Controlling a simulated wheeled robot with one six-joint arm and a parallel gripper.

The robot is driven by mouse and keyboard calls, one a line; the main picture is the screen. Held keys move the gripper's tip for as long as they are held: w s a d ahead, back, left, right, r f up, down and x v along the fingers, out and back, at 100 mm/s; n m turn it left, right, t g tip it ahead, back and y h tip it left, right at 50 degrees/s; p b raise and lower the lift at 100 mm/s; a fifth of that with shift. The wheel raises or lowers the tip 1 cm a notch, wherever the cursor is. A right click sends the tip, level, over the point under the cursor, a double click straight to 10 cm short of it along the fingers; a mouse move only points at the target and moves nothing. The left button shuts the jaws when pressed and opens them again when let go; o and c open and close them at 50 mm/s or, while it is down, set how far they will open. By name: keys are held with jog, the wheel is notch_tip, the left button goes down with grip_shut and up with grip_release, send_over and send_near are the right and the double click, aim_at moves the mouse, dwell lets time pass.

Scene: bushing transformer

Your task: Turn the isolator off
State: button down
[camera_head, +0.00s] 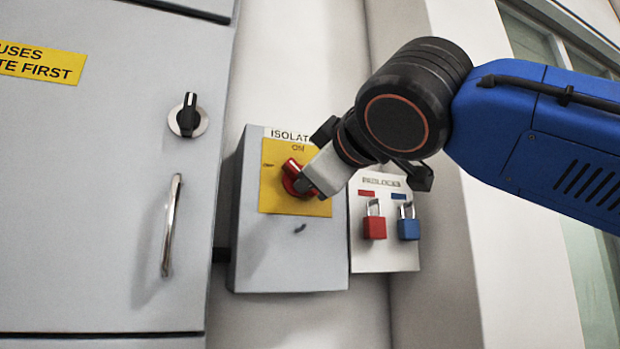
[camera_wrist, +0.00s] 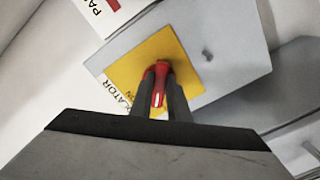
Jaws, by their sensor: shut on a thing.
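The isolator is a grey box (camera_head: 290,262) on the wall with a yellow plate (camera_head: 275,203) and a red rotary handle (camera_head: 291,172). The wrist view shows the red handle (camera_wrist: 159,84) between the two dark fingers of my gripper (camera_wrist: 160,98), over the yellow plate (camera_wrist: 133,62). My gripper (camera_head: 303,187) reaches in from the right in the head view and is shut on the handle. Its fingers hide part of the handle and the plate. "ON" shows at the top of the plate, and small lettering shows at its left side.
A grey cabinet (camera_head: 90,200) with a black knob (camera_head: 188,116) and a metal pull handle (camera_head: 172,225) stands to the left. A padlock board (camera_head: 385,258) with a red padlock (camera_head: 374,226) and a blue padlock (camera_head: 408,228) hangs close right of the isolator, below my arm.

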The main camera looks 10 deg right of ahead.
jog(key=shift+r+n, duration=0.2)
jog(key=shift+n, duration=4)
jog(key=c, duration=1.7)
grip_release()
jog(key=shift+d, duration=0.1)
jog(key=shift+r, duration=0.1)
jog(key=shift+v, duration=8.55)
